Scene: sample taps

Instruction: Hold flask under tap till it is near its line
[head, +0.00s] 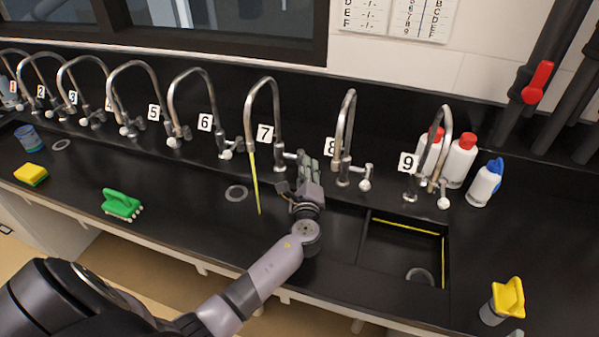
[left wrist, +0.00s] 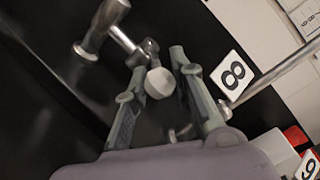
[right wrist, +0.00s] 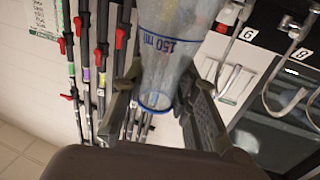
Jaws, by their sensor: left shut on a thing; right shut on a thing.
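Tap 7 (head: 262,95) has a thin yellow stream (head: 254,180) running from its spout towards the black counter. My left gripper (head: 309,168) is just right of tap 7's base. In the left wrist view its fingers (left wrist: 157,66) are on either side of a pale round tap knob (left wrist: 160,84). In the right wrist view my right gripper (right wrist: 160,88) is shut on a clear flask (right wrist: 168,62) with a blue 150 ml mark and a blue ring. The flask and right gripper are out of the head view. I cannot tell the flask's fill level.
A row of numbered taps lines the back. A sink (head: 403,255) is at right, with red- and blue-capped bottles behind it and a yellow-topped container (head: 505,300) in front. A green brush (head: 121,203), yellow sponge (head: 30,174) and blue cup (head: 27,137) are at left.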

